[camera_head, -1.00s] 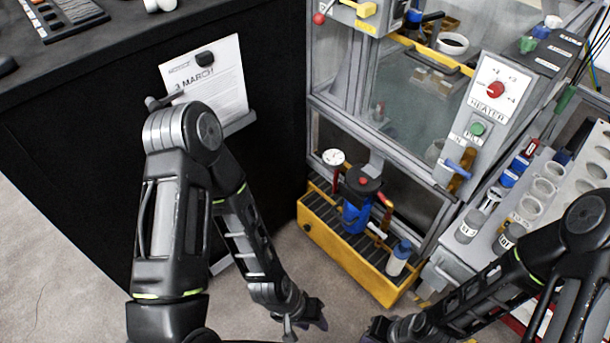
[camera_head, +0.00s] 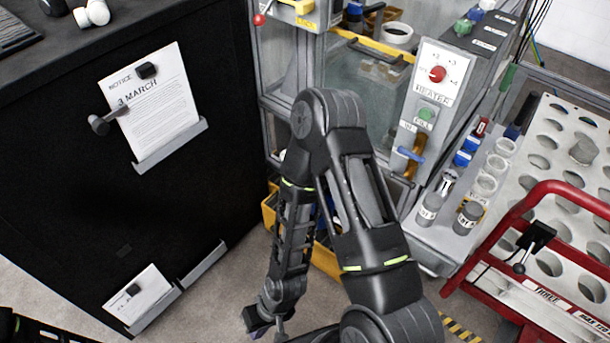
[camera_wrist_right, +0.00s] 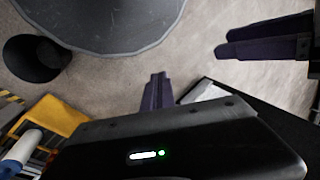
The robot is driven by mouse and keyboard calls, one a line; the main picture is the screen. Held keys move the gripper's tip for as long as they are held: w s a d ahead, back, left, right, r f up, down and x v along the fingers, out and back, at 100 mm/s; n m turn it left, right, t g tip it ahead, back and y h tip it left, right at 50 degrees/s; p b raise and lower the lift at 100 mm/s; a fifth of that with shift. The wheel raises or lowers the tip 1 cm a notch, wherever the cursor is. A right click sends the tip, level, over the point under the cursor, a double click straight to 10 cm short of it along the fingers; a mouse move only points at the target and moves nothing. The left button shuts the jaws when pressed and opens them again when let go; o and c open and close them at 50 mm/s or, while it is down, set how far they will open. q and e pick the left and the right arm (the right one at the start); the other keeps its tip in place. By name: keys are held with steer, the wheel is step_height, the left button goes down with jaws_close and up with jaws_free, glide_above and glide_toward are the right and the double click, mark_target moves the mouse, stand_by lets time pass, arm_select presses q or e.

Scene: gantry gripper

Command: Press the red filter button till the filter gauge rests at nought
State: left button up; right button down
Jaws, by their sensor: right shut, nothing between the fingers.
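The red filter button and the filter gauge are hidden in the head view now; my right arm stands in front of them. Only a sliver of the blue filter body (camera_head: 329,212) shows beside that arm. The yellow tray (camera_head: 268,208) under it is partly covered; the wrist view shows a tray corner (camera_wrist_right: 55,117) at lower left. My right gripper (camera_head: 264,330) points down near the floor, in front of the tray and apart from it. Its fingers (camera_wrist_right: 156,92) are shut and empty. Purple fingertips at the wrist view's upper right seem to be my left gripper (camera_wrist_right: 266,38); its opening is unclear.
A black cabinet (camera_head: 215,110) with notices stands left. The heater panel (camera_head: 437,85) and a holed rack (camera_head: 540,150) stand right, with a red-railed cart (camera_head: 500,235) in front. A white-and-blue bottle (camera_wrist_right: 20,152) is by the tray. Grey floor lies between.

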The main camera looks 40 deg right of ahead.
steer(key=w+d+f+m+t+h+b, duration=0.15)
steer(key=w+d+m+t+b, duration=0.35)
steer(key=w+d+b, duration=1.3)
steer(key=w+d+r+m+t+h+b, duration=0.1)
steer(key=w+d+r, duration=0.3)
steer(key=d, duration=0.4)
steer(key=w+d+r+m+t+h+b, duration=0.1)
steer(key=w+d+r, duration=0.3)
steer(key=d, duration=0.4)
steer(key=w+d+r+m+t+h, duration=0.1)
steer(key=w+d+r, duration=0.3)
steer(key=d, duration=0.5)
steer(key=shift+w+r+m+h+b, duration=0.25)
steer(key=shift+r+m+h+b, duration=0.2)
steer(key=shift+r, duration=0.5)
steer(key=shift+f, duration=0.1)
